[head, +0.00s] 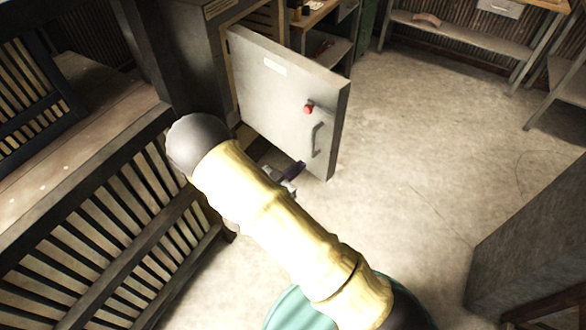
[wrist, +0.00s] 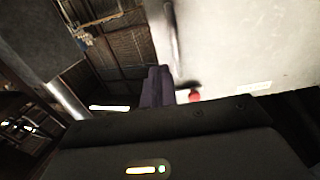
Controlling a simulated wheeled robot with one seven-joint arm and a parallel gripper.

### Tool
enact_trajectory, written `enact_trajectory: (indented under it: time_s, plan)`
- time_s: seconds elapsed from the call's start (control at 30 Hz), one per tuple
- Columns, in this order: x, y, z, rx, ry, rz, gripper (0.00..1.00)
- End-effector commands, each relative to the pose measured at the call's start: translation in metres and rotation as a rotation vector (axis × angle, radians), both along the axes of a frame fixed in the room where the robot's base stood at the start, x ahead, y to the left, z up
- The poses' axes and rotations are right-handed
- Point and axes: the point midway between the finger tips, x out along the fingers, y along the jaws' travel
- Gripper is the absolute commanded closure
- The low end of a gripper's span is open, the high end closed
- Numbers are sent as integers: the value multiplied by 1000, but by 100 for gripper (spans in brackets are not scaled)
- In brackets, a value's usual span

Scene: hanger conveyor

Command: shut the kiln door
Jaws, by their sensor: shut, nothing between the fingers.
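The kiln door (head: 280,95) is a pale grey panel, swung open from the dark kiln body (head: 190,50) at the upper left. It has a red knob (head: 308,108) and a vertical bar handle (head: 316,139) near its free edge. My gripper (head: 294,171) is shut and empty, just below the handle near the door's lower edge; I cannot tell whether it touches the door. In the wrist view, the dark purple fingers (wrist: 157,86) are together, beside the door face (wrist: 240,45), with the handle (wrist: 172,40) just above them. The red knob (wrist: 195,96) is partly hidden by my gripper body.
A dark slatted rail (head: 90,220) stands at the left, close to my arm. Metal shelves (head: 460,50) line the back wall. A grey block (head: 530,245) stands at the right. The concrete floor (head: 420,170) right of the door is clear.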

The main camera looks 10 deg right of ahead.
Motion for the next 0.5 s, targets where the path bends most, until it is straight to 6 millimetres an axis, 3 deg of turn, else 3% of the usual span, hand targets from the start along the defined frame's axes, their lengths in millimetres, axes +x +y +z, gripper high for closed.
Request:
enact_trajectory:
  time_s: [0.5]
  plan:
    - [57, -69, 2, -1, -1, -3, 100]
